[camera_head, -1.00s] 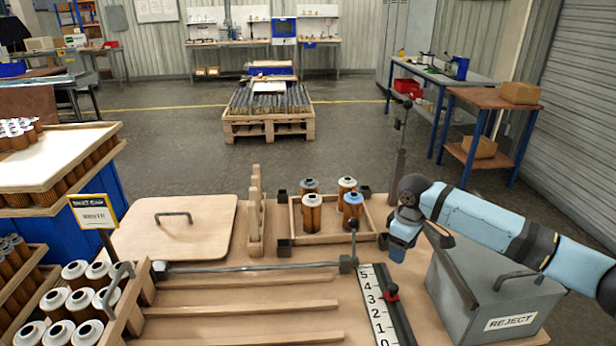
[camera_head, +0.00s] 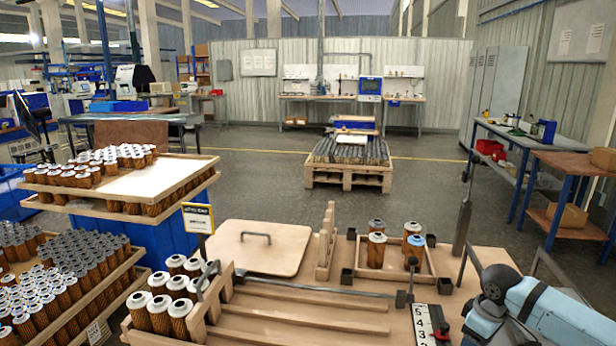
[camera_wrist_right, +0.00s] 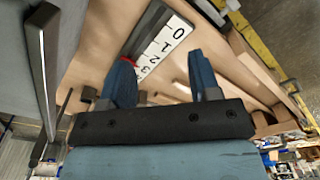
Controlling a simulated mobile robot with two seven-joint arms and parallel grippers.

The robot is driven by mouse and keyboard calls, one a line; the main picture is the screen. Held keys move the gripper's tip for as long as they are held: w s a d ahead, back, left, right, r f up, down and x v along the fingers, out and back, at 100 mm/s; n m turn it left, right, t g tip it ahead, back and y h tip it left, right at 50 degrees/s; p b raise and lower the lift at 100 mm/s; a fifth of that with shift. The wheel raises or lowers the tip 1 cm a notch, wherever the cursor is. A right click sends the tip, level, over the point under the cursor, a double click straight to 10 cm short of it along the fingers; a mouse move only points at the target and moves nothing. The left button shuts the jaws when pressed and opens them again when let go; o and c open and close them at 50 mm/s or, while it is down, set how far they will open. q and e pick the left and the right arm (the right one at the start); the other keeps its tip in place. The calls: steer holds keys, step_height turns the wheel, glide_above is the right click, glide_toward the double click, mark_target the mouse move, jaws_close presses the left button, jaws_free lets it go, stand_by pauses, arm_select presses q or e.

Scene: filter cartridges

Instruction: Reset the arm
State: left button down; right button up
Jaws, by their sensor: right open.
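My right arm (camera_head: 540,308) is light blue with dark joints and enters at the lower right of the head view, over the bench's right side. Its gripper (camera_wrist_right: 162,78) shows in the right wrist view with two blue fingers spread apart. Nothing is between the fingers. Behind them lie the bench top and a numbered white scale (camera_wrist_right: 172,38) with a red marker, which shows partly at the bottom of the head view (camera_head: 428,325). My left gripper is in neither current view.
A small wooden tray (camera_head: 398,276) holds several upright cartridges (camera_head: 376,250). A wooden lid (camera_head: 255,262) with a handle lies to its left. White-capped cartridges (camera_head: 160,314) stand in a rack at the left. A pallet (camera_head: 348,175) stands on the open floor behind.

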steer(key=s+a+f+t+y, duration=0.2)
steer(key=s+a+f, duration=0.3)
steer(key=a+f, duration=0.4)
steer(key=s+a+f+t+y, duration=0.2)
steer(key=s+a+f, duration=0.35)
steer(key=a, duration=0.45)
steer(key=s+a+f+m+t+h, duration=0.1)
steer(key=s+m+t, duration=0.15)
steer(key=s, duration=0.45)
steer(key=s+a+f+m+t, duration=0.15)
steer(key=s+t, duration=0.25)
steer(key=s, duration=0.4)
arm_select(q)
step_height(320, 180, up, 13)
steer(key=a+p, duration=0.1)
steer(key=p, duration=1.4)
steer(key=shift+m+p, duration=0.3)
steer(key=shift+p, duration=0.05)
arm_select(e)
step_height(320, 180, up, 14)
steer(key=d, duration=0.1)
steer(key=shift+d+f, duration=0.25)
steer(key=shift+d, duration=0.1)
arm_select(q)
steer(key=shift+r, duration=0.15)
arm_select(e)
steer(key=shift+s, duration=0.1)
